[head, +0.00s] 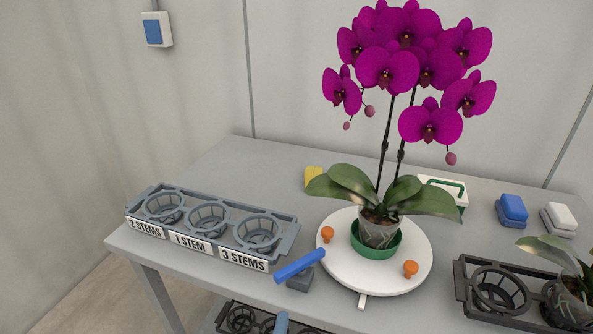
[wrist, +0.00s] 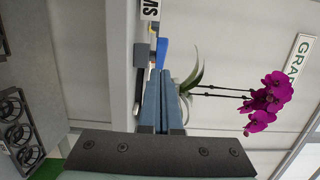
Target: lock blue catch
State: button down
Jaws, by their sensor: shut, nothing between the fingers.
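The blue catch (head: 300,264) is a blue lever on a small grey block (head: 300,281), at the left front edge of a white round turntable (head: 405,272). The lever slants up to the right, and its right end is close to the turntable's rim; I cannot tell if they touch. In the wrist view the catch (wrist: 161,50) is just beyond the fingertips. My gripper (wrist: 161,75) is shut and empty, pointing at the catch with a gap I cannot judge. In the head view only the gripper's blue-grey tip (head: 282,319) shows, at the bottom edge, below the catch.
The turntable has orange knobs (head: 410,268) and a green saucer (head: 367,248) with a potted magenta orchid (head: 430,122). A grey three-basket rack (head: 284,243) with stem labels stands left. A dark rack (head: 462,291) stands right. Another rack (head: 241,319) is below the table.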

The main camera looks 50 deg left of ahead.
jog(key=shift+s+d+r+b, duration=0.1)
jog(key=shift+s+d+b, duration=0.15)
jog(key=shift+s, duration=0.55)
jog(key=shift+s+d+f+b, duration=0.1)
jog(key=shift+s+d+b, duration=0.15)
jog(key=shift+s, duration=0.5)
jog(key=shift+s+d+r+b, duration=0.15)
jog(key=shift+s+b, duration=0.15)
jog(key=shift+s, duration=0.5)
